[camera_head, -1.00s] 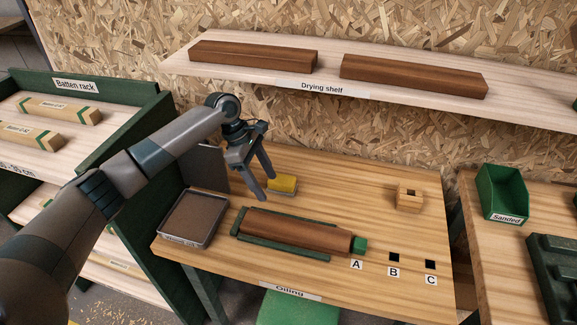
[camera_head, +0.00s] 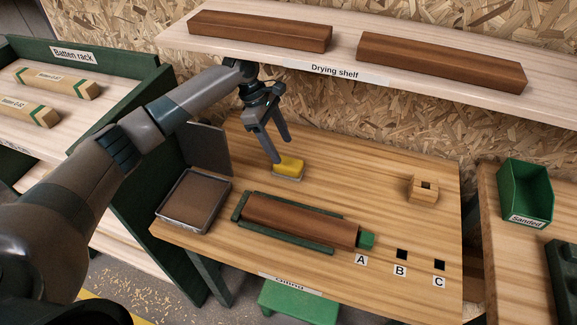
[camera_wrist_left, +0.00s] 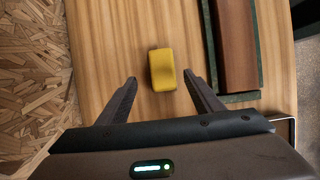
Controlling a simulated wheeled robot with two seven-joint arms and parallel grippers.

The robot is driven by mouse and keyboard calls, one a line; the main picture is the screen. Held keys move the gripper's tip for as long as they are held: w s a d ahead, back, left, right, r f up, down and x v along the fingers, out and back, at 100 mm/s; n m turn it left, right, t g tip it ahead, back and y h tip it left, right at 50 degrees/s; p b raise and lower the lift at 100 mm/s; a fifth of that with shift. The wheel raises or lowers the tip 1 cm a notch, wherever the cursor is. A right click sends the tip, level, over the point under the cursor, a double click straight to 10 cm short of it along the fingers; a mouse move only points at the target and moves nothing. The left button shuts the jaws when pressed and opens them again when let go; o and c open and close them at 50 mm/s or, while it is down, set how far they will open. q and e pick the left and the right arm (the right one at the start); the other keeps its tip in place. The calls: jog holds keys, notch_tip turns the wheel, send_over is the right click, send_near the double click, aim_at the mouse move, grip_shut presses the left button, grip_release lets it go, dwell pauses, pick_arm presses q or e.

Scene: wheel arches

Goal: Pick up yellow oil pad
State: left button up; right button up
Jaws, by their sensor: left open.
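The yellow oil pad (camera_head: 289,166) lies on the wooden oiling table, behind the dark brown batten. It also shows in the left wrist view (camera_wrist_left: 162,69), just beyond the fingertips and roughly between their lines. My left gripper (camera_head: 282,150) is open and empty, with its fingers pointing down close above the pad. In the left wrist view the left gripper (camera_wrist_left: 163,80) has its two fingers spread wide, one on each side of the pad. I cannot tell from the head view whether a finger touches the pad. My right gripper is not in view.
A brown batten (camera_head: 300,220) sits in a green cradle in front of the pad. A shallow tray (camera_head: 193,201) is at left with an upright grey panel behind it. A small wooden block (camera_head: 423,190) and holes A, B, C are at right. The drying shelf (camera_head: 450,92) overhangs behind.

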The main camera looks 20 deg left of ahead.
aim_at(288, 162)
pick_arm(q)
jog(key=shift+x, duration=0.75)
jog(key=shift+f, duration=0.2)
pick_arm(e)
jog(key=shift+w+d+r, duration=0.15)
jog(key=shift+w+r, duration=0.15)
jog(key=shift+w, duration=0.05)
pick_arm(q)
jog(key=shift+d+p, duration=0.1)
jog(key=shift+p, duration=0.2)
jog(key=shift+s+d+f+p, duration=0.15)
jog(key=shift+d+f+p, duration=0.15)
jog(key=shift+f+p, duration=0.2)
jog(key=p+x, duration=0.1)
jog(key=x, duration=0.2)
jog(key=shift+s, duration=0.1)
jog(key=shift+d+f, duration=0.15)
jog(key=shift+f, duration=0.35)
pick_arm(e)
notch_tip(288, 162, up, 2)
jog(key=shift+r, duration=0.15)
